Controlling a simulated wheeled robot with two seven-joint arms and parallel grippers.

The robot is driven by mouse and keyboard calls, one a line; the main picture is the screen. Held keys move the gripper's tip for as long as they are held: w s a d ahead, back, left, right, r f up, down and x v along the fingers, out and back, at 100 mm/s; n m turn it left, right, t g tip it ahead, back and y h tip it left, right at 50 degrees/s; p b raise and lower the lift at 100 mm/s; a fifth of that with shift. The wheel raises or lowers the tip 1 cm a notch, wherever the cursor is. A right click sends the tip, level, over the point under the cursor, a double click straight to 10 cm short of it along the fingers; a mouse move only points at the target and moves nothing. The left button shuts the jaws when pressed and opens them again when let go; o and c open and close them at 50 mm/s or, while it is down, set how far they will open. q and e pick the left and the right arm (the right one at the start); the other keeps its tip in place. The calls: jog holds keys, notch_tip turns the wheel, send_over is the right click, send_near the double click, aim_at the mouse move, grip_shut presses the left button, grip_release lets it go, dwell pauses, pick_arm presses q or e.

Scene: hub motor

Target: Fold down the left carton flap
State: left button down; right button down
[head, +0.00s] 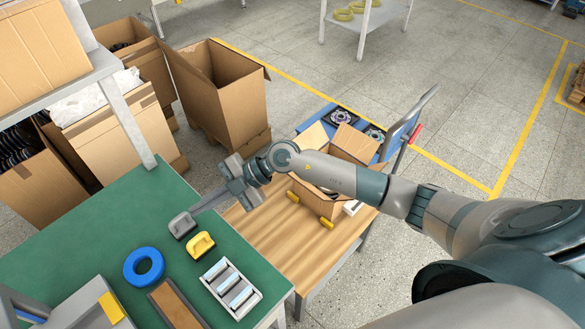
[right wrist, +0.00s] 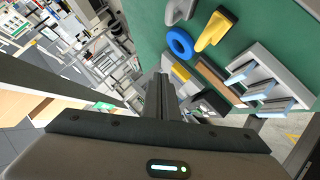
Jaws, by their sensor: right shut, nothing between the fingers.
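The open cardboard carton (head: 316,199) stands on the wooden bench top, partly hidden behind my right arm. A pale flap (head: 313,138) stands out at its upper left and a brown flap (head: 354,143) stands up at its far side. The other flaps are hard to make out behind the arm. My right gripper (head: 197,209) is left of the carton, over the green table's edge, apart from the carton. Its fingers (right wrist: 163,97) are shut and empty in the right wrist view, which shows no carton clearly. My left gripper is not in view.
The green table (head: 90,220) holds a grey tool (head: 182,225), a yellow tool (head: 200,245), a blue ring (head: 144,266) and a white tray (head: 230,288). Yellow stops (head: 327,224) sit by the carton. The wooden top (head: 275,235) is clear in front. A blue cart (head: 385,150) stands behind.

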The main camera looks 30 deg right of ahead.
aim_at(308, 186)
jog(key=w+d+f+m+h, duration=0.1)
jog(key=d+h, duration=0.3)
jog(key=d, duration=0.5)
jog(key=w+d+f+m+g+h, duration=0.1)
jog(key=w+d+f+h, duration=0.1)
jog(key=d, duration=0.7)
jog(key=w+d+f+m+g+h, duration=0.1)
jog(key=d+f+h, duration=0.3)
jog(key=d, duration=0.5)
jog(key=shift+w+d+h, duration=0.25)
jog(key=shift+w+h, duration=0.35)
jog(key=shift+h, duration=0.6)
jog(key=shift+f, duration=0.25)
notch_tip(308, 186, down, 11)
jog(key=b, duration=0.8)
jog(key=shift+f, duration=0.15)
